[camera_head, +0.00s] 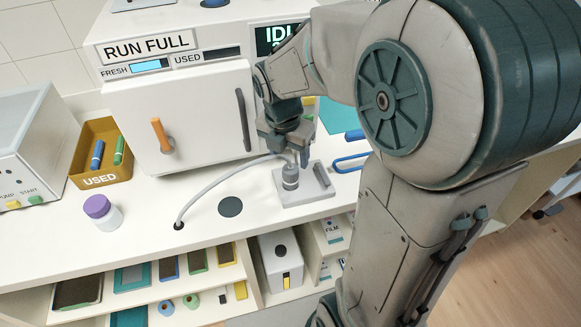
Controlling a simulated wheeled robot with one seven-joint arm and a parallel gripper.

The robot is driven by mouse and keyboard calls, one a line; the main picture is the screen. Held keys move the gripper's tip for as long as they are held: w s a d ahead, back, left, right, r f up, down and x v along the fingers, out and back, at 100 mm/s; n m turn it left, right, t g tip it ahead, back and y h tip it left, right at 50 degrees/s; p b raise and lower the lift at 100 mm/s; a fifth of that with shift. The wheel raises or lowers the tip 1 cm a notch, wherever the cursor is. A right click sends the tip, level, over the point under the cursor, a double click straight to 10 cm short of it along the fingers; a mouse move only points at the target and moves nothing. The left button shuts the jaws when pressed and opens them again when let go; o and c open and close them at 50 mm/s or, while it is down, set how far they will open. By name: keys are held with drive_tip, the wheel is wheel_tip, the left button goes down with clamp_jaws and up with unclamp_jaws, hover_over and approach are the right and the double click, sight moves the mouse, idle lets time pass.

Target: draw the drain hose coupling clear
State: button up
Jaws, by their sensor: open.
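The drain hose coupling (290,180) is a grey ringed cylinder standing upright at a small pale plate (318,186) on the white worktop. A thin grey hose (213,181) curves from near the coupling's top down to a dark hole at the worktop's front left. My gripper (288,156) points down just above the coupling with its fingers apart. Whether the fingertips touch the coupling or hose end is too small to tell. My arm comes in from the right and hides part of the area behind it.
A white cabinet (196,120) with an orange handle and a dark grey bar stands behind. A dark disc (230,207) lies left of the plate. A purple-capped jar (103,211) and a USED bin (88,180) stand at left. A blue loop handle (350,163) is at right.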

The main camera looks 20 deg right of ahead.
sight(292, 167)
drive_tip(key=f, duration=0.5)
drive_tip(key=w+d+f, duration=0.1)
drive_tip(key=f, duration=0.2)
drive_tip(key=shift+f, duration=0.2)
clamp_jaws()
drive_tip(key=shift+r, duration=0.3)
drive_tip(key=shift+r+p, duration=1.5)
drive_tip(key=shift+p, duration=0.1)
drive_tip(key=shift+r, duration=0.1)
wheel_tip(292, 167, up, 7)
drive_tip(key=p, duration=0.6)
